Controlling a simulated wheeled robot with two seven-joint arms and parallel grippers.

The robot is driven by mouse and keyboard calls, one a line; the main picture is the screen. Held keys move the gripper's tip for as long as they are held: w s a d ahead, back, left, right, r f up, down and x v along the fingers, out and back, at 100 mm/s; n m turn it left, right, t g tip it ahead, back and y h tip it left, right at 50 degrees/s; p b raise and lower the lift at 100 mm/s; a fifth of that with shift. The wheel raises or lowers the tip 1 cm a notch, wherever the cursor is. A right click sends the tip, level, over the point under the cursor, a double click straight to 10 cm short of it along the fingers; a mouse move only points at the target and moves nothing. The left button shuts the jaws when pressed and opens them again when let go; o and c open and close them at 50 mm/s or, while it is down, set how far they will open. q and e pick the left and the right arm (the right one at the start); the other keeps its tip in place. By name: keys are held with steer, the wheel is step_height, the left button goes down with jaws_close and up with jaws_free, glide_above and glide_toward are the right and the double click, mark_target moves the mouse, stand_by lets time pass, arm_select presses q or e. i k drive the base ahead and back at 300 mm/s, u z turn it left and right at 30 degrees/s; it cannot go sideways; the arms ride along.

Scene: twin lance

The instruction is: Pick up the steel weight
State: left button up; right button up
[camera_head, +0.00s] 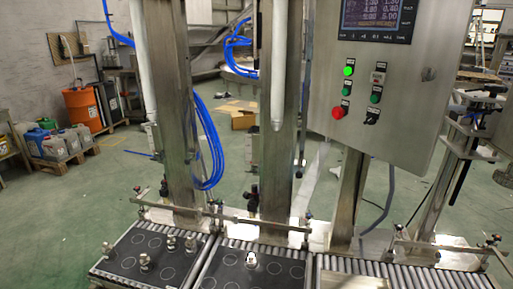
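Several small shiny metal pieces stand on the black left tray (127,263) with circle outlines; a larger one (145,261) is near its front. Others stand near its right edge, such as one metal piece (190,245), and one small piece (107,248) is at its left edge. One silver piece (250,261) stands alone on the black middle tray (228,272). Any of these could be the steel weight; they are too small to tell apart. Neither of my grippers is in view.
Metal guide rails (268,224) run behind the trays. Two steel columns with white lances (277,90) and blue hoses rise behind. A steel control box (385,85) hangs at the right.

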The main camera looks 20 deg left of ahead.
mark_target(145, 261)
steer(key=u, duration=1.55)
